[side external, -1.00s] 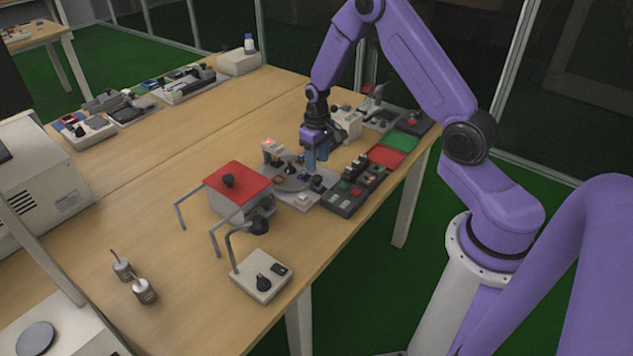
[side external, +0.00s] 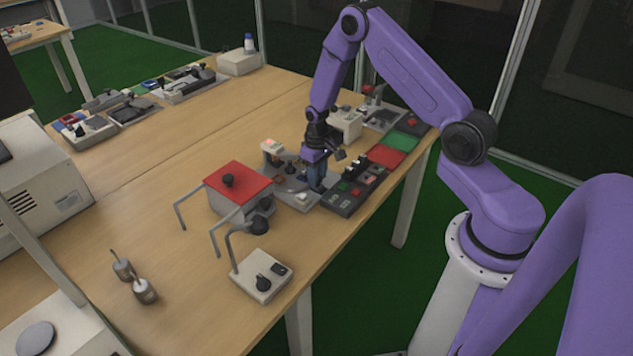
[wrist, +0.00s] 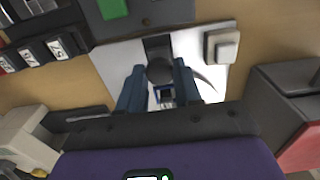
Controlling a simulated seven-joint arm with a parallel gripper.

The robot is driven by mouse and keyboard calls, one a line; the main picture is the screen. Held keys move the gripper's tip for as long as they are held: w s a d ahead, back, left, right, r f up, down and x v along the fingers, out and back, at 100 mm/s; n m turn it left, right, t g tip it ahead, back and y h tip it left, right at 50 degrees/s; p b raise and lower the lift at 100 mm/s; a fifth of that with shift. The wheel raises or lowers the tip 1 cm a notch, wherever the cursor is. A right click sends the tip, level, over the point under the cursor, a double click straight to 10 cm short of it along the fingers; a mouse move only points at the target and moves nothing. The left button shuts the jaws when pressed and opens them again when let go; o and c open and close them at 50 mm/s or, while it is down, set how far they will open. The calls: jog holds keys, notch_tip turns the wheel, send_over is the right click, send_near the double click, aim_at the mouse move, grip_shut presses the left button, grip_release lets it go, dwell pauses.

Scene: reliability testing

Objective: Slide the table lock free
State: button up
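A light metal base plate (side external: 301,201) carries a round turntable (side external: 287,185) on the bench, partly hidden by my gripper. My gripper (side external: 317,183) points down over the right part of this plate. In the wrist view, a dark round knob (wrist: 160,70) stands on the plate (wrist: 115,62), by a dark slot. It looks like the knob of the table lock. The blue fingers of my gripper (wrist: 159,70) are on either side of the knob, very near it. I cannot tell whether they touch or grip it.
A black button panel (side external: 353,190) is close on the right. A box with a red top (side external: 240,180) stands to the left. A grey block with a pale button (wrist: 222,46) sits on the plate near the fingers. Free bench (side external: 185,255) lies at front left.

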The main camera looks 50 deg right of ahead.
jog(key=shift+c, duration=0.4)
jog(key=shift+s, duration=1)
jog(key=o, duration=0.5)
jog(key=shift+o, duration=0.3)
jog(key=shift+w, duration=0.1)
